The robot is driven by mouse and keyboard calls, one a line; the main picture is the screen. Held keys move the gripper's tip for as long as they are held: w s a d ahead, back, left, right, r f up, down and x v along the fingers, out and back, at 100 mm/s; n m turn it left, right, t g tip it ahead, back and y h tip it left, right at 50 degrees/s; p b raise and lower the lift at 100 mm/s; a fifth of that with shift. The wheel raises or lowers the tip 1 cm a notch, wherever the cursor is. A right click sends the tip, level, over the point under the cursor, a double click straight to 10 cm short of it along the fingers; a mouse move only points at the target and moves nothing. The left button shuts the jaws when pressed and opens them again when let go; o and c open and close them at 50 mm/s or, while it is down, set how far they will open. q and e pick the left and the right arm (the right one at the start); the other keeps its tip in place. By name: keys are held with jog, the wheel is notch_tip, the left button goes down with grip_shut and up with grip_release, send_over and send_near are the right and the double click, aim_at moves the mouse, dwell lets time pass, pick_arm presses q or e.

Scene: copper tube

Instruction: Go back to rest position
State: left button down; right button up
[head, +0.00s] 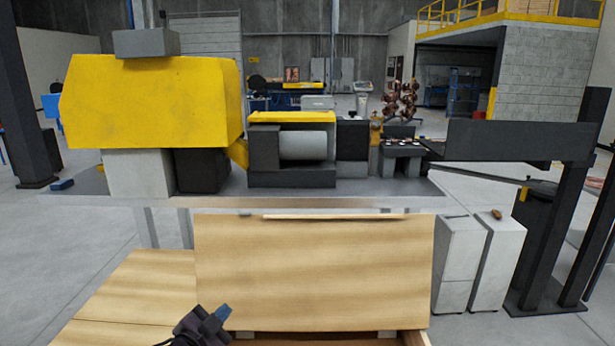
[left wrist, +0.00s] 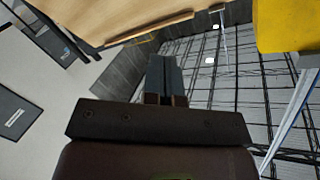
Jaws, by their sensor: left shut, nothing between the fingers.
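My left gripper (head: 220,314) shows at the bottom of the head view, in front of the lower part of the upright wooden panel (head: 315,265). Its dark fingers with a blue-grey tip are together. In the left wrist view the left gripper (left wrist: 165,75) is shut with nothing between its fingers. My right gripper is in neither view. No copper tube can be made out for certain; a copper-coloured cluster (head: 401,100) stands at the back right of the machine.
A machine with a yellow housing (head: 150,100) stands on a grey bench (head: 300,200) behind the panel. A wooden surface (head: 130,290) lies at the lower left. White cabinets (head: 460,260) and a dark post (head: 575,200) stand on the right. Grey floor shows on both sides.

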pick_arm(q)
jog(key=s+a+f+n+g+y, duration=0.1)
jog(key=s+a+f+n+y, duration=0.1)
jog(key=s+f, duration=0.4)
jog(key=s+a+f+n+g+y, duration=0.1)
jog(key=s+a+f+n, duration=0.3)
jog(key=s+f, duration=0.3)
jog(key=s+a+f+n+g+y, duration=0.2)
jog(key=s+f, duration=0.4)
jog(key=s, duration=0.9)
jog(key=shift+a+f+n+y+b, duration=0.35)
jog(key=shift+a+n, duration=0.4)
jog(key=shift+n, duration=0.25)
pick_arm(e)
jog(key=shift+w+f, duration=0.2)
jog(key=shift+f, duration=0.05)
pick_arm(q)
jog(key=shift+w+f, duration=0.1)
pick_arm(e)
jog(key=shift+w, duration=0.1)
